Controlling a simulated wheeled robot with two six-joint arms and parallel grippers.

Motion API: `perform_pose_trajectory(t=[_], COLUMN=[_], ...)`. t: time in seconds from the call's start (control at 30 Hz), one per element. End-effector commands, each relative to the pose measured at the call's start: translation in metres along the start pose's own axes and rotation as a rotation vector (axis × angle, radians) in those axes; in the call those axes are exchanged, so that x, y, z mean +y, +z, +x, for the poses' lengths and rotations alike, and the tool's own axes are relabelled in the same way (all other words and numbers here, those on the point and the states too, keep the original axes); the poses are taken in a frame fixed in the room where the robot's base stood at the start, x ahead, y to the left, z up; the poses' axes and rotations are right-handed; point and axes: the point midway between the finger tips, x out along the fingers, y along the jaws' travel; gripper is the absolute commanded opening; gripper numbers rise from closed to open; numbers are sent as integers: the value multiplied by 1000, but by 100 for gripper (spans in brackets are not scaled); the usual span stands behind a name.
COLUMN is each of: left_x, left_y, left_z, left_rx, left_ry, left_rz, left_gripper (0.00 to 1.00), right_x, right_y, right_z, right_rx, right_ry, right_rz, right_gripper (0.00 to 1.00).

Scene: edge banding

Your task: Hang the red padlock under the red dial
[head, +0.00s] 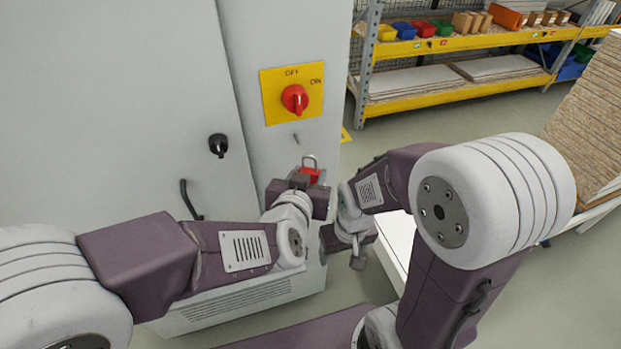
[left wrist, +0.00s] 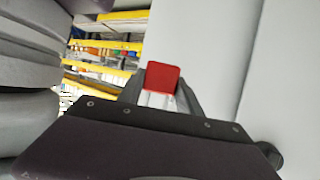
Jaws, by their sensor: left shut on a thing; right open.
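The red padlock (head: 310,174) is held upright in my left gripper (head: 308,186), with its metal shackle pointing up. In the left wrist view the red padlock (left wrist: 162,77) sits between the two fingertips of my left gripper (left wrist: 160,92). The red dial (head: 295,98) is on a yellow plate (head: 272,113) on the grey cabinet. A small peg (head: 297,139) sticks out of the cabinet below the plate. The padlock is below the peg and slightly right of it in the head view, apart from it. My right gripper (head: 342,250) is open and empty, lower and to the right.
The grey cabinet (head: 110,100) fills the left, with a black knob (head: 218,145) and a dark handle (head: 190,199). A shelf rack (head: 450,92) with coloured bins stands at the back right. Stacked boards (head: 590,125) are at the right. Open floor lies between.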

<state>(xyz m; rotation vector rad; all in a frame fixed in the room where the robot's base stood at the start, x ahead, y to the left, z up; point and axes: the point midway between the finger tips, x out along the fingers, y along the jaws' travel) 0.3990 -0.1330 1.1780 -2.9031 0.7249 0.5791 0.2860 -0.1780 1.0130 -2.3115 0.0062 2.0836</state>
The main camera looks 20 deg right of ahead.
Motion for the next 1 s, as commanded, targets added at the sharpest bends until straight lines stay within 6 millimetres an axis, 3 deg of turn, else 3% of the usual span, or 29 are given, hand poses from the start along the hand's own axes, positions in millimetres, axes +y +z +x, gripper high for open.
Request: perform_pose_trajectory(t=[1.0], left_x=[-39], left_y=[-18], left_z=[63], left_rx=[2], left_ry=[-2], left_rz=[1], left_gripper=[0], right_x=[1], right_y=[4], right_z=[38], right_rx=[0], right_ry=[0], right_rz=[0], right_gripper=[68])
